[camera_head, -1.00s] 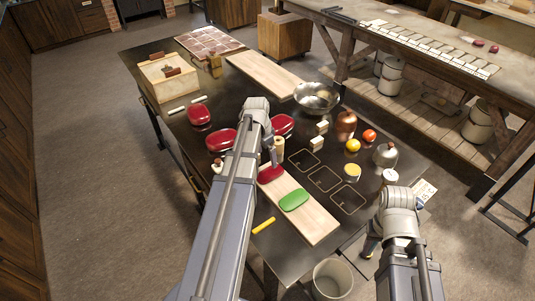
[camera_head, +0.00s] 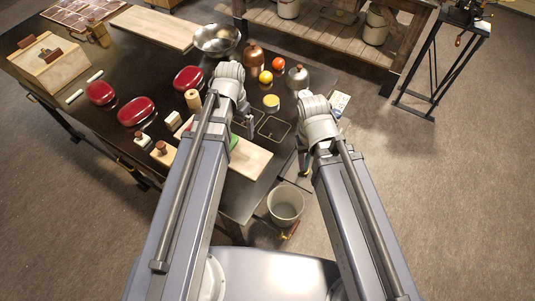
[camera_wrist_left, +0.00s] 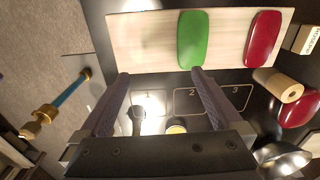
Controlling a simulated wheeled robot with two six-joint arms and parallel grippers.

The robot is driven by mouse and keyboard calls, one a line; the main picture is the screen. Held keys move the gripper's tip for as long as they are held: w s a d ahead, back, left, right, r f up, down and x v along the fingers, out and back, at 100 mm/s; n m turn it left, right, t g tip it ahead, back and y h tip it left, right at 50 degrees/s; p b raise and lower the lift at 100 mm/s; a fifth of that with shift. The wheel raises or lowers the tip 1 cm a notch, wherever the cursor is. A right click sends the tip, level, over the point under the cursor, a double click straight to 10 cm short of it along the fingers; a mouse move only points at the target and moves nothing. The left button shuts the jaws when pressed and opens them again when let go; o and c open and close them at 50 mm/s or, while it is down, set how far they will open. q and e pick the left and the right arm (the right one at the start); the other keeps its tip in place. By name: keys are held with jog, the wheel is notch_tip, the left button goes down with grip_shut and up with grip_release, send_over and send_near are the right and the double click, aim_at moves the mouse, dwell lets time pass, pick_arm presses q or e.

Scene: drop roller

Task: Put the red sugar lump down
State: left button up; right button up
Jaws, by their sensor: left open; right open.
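In the left wrist view a red sugar lump (camera_wrist_left: 263,38) lies flat on a pale wooden board (camera_wrist_left: 145,35), beside a green lump (camera_wrist_left: 190,40). The board (camera_head: 250,160) also shows in the head view, where my left arm hides the red lump on it and most of the green lump (camera_head: 233,141). My left gripper (camera_wrist_left: 160,76) is open and empty, near the board's edge by the numbered outlines, apart from both lumps. My right gripper (camera_head: 305,165) is open beside the table's right edge, its fingers only partly visible.
Other red lumps (camera_head: 137,111) lie on the dark table (camera_head: 75,125). A metal bowl (camera_head: 215,40), a copper pot (camera_head: 253,57) and a yellow-topped jar (camera_head: 271,103) stand behind. A blue rod with brass ends (camera_wrist_left: 70,88) shows beyond the table.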

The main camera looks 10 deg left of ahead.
pick_arm(q)
jog(key=s+d+y, duration=0.1)
jog(key=s+d, duration=0.8)
jog(key=d, duration=0.2)
jog(key=shift+s+d+n, duration=0.15)
jog(key=shift+s+n, duration=0.15)
jog(key=shift+s, duration=0.1)
